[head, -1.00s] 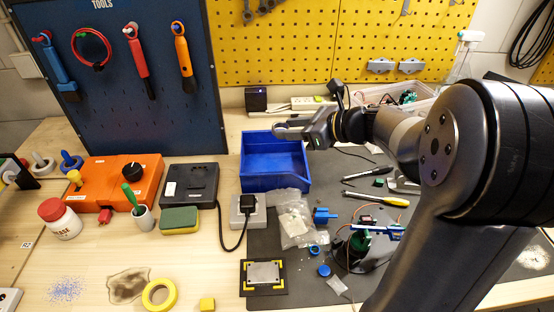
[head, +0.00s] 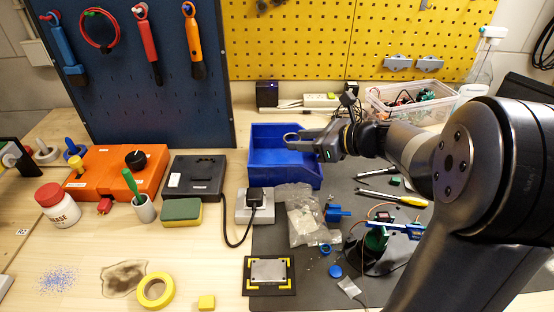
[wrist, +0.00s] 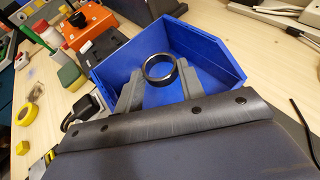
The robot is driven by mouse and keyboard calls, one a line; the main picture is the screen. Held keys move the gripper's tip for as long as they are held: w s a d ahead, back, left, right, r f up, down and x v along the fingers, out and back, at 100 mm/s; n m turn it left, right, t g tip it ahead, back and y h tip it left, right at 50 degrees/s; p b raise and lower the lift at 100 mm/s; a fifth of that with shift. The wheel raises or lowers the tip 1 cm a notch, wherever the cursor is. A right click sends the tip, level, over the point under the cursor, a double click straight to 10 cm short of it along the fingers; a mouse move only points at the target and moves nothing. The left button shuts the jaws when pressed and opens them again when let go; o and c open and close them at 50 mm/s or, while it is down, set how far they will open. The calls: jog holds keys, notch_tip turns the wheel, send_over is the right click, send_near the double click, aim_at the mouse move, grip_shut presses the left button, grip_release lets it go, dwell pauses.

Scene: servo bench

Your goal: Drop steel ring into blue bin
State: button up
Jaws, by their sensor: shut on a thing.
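The steel ring (wrist: 160,69) is dark and shiny. In the wrist view it sits between the two finger tips of my gripper (wrist: 158,82), which is shut on it. The blue bin (wrist: 204,45) lies under and around the ring in that view, with its open top facing up. In the head view the blue bin (head: 287,170) stands at the back middle of the bench. My gripper (head: 294,138) reaches in from the right, with its tips over the bin's back part. The ring (head: 290,137) shows small at the tips.
A black box (head: 193,177) and an orange box (head: 117,170) stand left of the bin. A grey adapter (head: 255,207) and a plastic bag (head: 300,217) lie in front. A clear tub (head: 408,104) stands behind my arm. The tool panel (head: 150,90) rises behind.

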jog(key=o, duration=1.1)
jog(key=shift+c, duration=0.2)
jog(key=v, duration=1)
jog(key=shift+s+d, duration=0.2)
jog(key=shift+d, duration=0.15)
jog(key=shift+r, duration=0.15)
jog(key=x, duration=1.1)
jog(key=shift+r+p, duration=2.25)
jog(key=shift+r, duration=0.2)
